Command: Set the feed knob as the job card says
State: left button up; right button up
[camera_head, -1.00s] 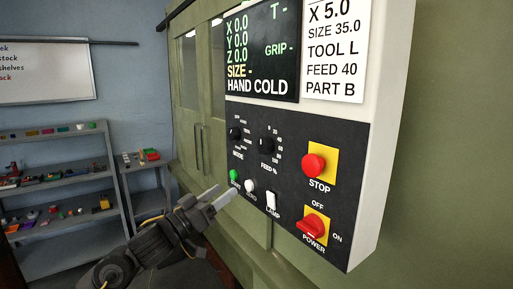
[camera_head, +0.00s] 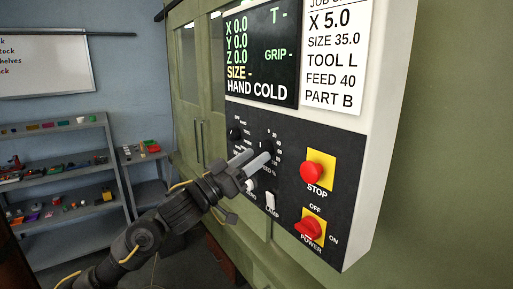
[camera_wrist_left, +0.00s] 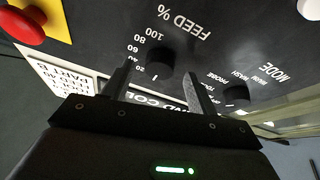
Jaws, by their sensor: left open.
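The black feed knob (camera_head: 267,146) is on the dark control panel, partly behind my gripper in the head view. In the left wrist view the feed knob (camera_wrist_left: 160,63) shows under the "FEED %" label, with scale marks from 0 to 100. My left gripper (camera_head: 256,160) is open in front of the panel. In the left wrist view its fingers (camera_wrist_left: 155,85) stand apart on either side of the knob's line, with nothing between them that I can tell is gripped. The job card (camera_head: 336,55) reads X 5.0, SIZE 35.0, TOOL L, FEED 40, PART B. My right gripper is out of view.
The mode knob (camera_head: 235,133) sits left of the feed knob. The red stop button (camera_head: 314,172), red power switch (camera_head: 309,229) and white lamp switch (camera_head: 270,202) are nearby. The screen (camera_head: 262,55) reads HAND COLD. Shelves (camera_head: 65,170) stand at the left.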

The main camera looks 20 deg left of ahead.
pick_arm(q)
jog(key=shift+x, duration=0.9)
jog(key=c, duration=1)
jog(key=shift+m, duration=0.4)
jog(key=m+g+h, duration=0.1)
jog(key=m, duration=0.1)
jog(key=shift+w+a+f+m+h, duration=0.1)
jog(key=shift+m+h, duration=0.2)
jog(key=shift+m, duration=0.1)
jog(key=m+g, duration=0.1)
jog(key=m, duration=0.1)
jog(key=m+g+h+b, duration=0.1)
jog(key=m, duration=0.2)
jog(key=shift+w+a+g, duration=0.1)
jog(key=shift+a+g, duration=0.05)
jog(key=shift+g, duration=0.15)
jog(key=m+g, duration=0.1)
jog(key=m, duration=0.1)
jog(key=m+g, duration=0.1)
jog(key=m, duration=0.1)
jog(key=m+g+b, duration=0.1)
jog(key=m, duration=0.2)
jog(key=shift+w+a+r+h, duration=0.1)
jog(key=shift+r+h, duration=0.2)
jog(key=shift+h, duration=0.1)
jog(key=shift+m, duration=0.4)
